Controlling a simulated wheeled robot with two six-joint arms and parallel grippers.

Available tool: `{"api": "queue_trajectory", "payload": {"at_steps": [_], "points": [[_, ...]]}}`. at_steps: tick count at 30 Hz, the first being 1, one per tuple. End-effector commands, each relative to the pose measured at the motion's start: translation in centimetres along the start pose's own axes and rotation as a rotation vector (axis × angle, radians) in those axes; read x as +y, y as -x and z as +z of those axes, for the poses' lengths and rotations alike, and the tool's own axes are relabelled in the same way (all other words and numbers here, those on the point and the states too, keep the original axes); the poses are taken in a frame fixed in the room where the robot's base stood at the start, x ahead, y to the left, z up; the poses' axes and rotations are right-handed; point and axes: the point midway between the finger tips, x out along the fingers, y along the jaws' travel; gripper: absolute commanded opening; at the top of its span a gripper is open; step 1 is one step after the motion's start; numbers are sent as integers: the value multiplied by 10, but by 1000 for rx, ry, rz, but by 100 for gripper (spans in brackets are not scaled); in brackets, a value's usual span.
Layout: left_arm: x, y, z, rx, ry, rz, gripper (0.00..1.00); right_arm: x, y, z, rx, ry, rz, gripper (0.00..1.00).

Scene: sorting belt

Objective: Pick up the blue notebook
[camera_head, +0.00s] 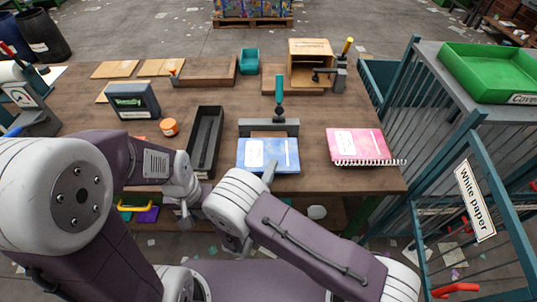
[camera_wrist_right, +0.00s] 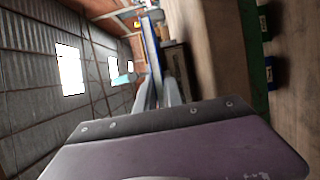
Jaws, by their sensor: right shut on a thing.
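The blue notebook (camera_head: 282,153) has a white label and lies flat, or nearly so, by the front edge of the wooden table. My right gripper (camera_head: 268,172) is shut on its near edge. In the right wrist view the notebook (camera_wrist_right: 152,48) shows edge-on as a thin blue strip between the fingers of my right gripper (camera_wrist_right: 157,88). Whether it is clear of the table I cannot tell. My left gripper (camera_head: 184,213) hangs by the table's front edge, apart from the notebook; its fingers are too small to read.
A pink spiral notebook (camera_head: 356,144) lies right of the blue one. A black tray (camera_head: 205,142) and an orange-lidded jar (camera_head: 169,127) stand to the left. A grey clamp block (camera_head: 268,127) stands just behind the notebook. A cage cart (camera_head: 455,150) labelled "White paper" stands at the right.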

Motion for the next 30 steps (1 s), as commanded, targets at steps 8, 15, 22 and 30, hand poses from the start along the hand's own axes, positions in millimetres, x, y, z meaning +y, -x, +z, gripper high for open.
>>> {"api": "queue_trajectory", "payload": {"at_steps": [8,15,22,30], "points": [[0,0,0,0,0,0,0,-1,0,0,0,1,-2,0],[0,0,0,0,0,0,0,0,0,0,0,0,-1,0],[0,1,0,0,0,0,0,3,0,0,0,0,-1,0],[0,8,-1,0,0,0,0,52,0,0,0,-5,1,0]]}}
